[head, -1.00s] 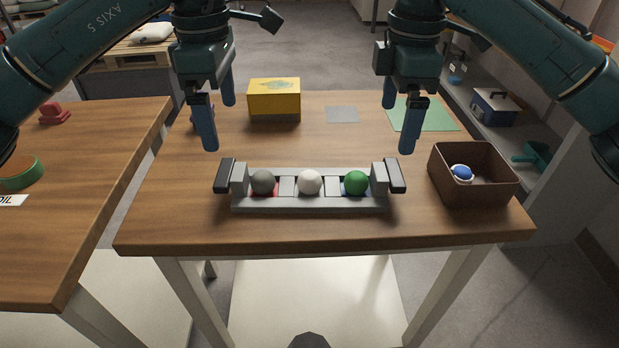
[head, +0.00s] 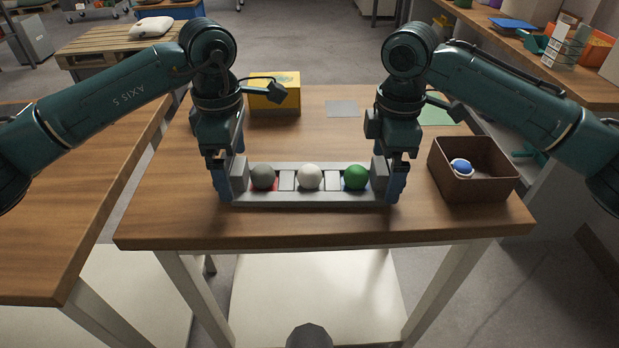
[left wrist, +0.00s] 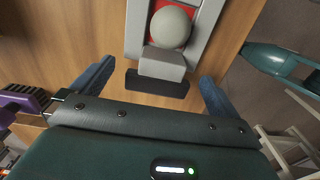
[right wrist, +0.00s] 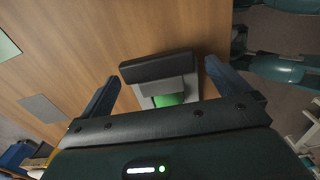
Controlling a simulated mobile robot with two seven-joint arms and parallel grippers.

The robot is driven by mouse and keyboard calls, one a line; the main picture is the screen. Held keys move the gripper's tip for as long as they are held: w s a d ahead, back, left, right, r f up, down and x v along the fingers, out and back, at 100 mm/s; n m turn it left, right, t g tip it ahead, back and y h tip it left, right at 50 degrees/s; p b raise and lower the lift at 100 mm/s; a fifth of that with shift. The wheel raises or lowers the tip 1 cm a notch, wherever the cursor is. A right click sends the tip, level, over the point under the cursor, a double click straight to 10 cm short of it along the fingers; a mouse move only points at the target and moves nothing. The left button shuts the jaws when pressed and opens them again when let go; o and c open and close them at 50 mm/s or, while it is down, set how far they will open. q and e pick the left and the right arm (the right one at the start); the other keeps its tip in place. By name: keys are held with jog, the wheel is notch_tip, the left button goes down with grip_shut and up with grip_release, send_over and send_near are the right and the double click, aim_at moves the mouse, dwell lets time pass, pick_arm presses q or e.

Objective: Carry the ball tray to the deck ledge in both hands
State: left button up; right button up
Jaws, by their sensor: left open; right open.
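The ball tray (head: 310,199) is a long grey tray on the wooden table, holding a grey ball (head: 263,177), a white ball (head: 310,177) and a green ball (head: 355,178) in a row. My left gripper (head: 229,178) is open at the tray's left end. In the left wrist view its fingers stand either side of the dark handle (left wrist: 157,84), with gaps. My right gripper (head: 393,178) is open at the right end. In the right wrist view its fingers flank the other dark handle (right wrist: 158,67), also apart from it. I cannot tell which surface is the deck ledge.
A brown open box (head: 473,186) with a blue-and-white ball (head: 461,168) stands right of the tray. A yellow box (head: 274,98) stands behind, near a grey patch (head: 342,109) and a green mat (head: 436,112). Another wooden table (head: 60,210) is at left. The table's front strip is clear.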

pick_arm(q)
jog(key=shift+f, duration=1.1)
pick_arm(e)
jog(key=shift+f, duration=1.1)
pick_arm(q)
jog(key=shift+c, duration=0.2)
pick_arm(e)
jog(key=shift+c, duration=0.2)
pick_arm(q)
jog(key=c, duration=1.3)
pick_arm(e)
jog(key=c, duration=1.3)
pick_arm(q)
jog(key=shift+r, duration=0.1)
pick_arm(e)
jog(key=shift+o, duration=0.2)
